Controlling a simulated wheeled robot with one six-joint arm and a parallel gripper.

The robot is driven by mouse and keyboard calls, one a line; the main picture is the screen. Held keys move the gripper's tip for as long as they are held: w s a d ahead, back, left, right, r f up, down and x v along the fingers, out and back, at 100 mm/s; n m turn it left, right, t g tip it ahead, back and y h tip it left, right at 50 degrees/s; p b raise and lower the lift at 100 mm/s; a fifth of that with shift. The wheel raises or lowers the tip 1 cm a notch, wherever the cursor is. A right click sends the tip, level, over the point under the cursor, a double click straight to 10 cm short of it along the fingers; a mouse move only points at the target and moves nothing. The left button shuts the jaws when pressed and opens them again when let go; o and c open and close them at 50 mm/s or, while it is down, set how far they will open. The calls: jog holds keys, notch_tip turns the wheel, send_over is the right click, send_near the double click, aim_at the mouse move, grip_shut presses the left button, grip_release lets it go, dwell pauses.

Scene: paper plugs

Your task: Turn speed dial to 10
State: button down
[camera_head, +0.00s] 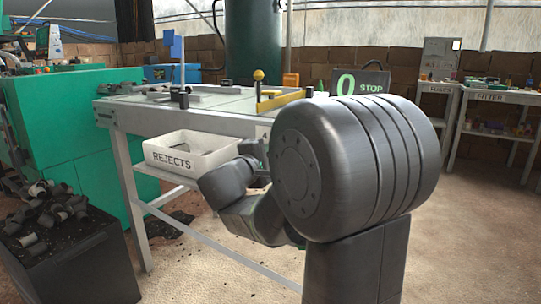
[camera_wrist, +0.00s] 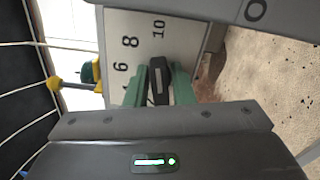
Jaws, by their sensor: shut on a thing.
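In the wrist view the speed dial (camera_wrist: 158,83) is a black knob with a pale stripe on a light panel (camera_wrist: 182,48). The printed numbers 6, 8 and 10 (camera_wrist: 158,28) show around it; a lower number is partly covered. My gripper (camera_wrist: 160,88) has its green fingers on both sides of the knob and is shut on it. The stripe runs nearly up and down in the picture, its upper end towards the 10; I cannot tell whether it lines up exactly. In the head view my arm hides the dial and the gripper.
A grey workbench (camera_head: 215,118) carries a yellow-topped lever (camera_head: 258,75) and metal fittings. A white REJECTS bin (camera_head: 187,152) sits on its lower shelf. A black box (camera_head: 85,270) of plugs stands at the front left. A STOP sign (camera_head: 361,82) stands behind my arm.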

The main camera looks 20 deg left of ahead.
jog(key=shift+m, duration=0.4)
jog(key=c, duration=1.4)
grip_release()
jog(key=s+a+p, duration=0.1)
jog(key=s+p, duration=0.2)
jog(key=s, duration=1)
jog(key=shift+s, duration=0.4)
jog(key=shift+w, duration=0.1)
jog(key=w+b, duration=0.1)
jog(key=w, duration=0.3)
jog(key=w+b, duration=0.1)
jog(key=w, duration=0.4)
jog(key=w+d+b, duration=0.1)
jog(key=w, duration=0.3)
jog(key=shift+w, duration=0.3)
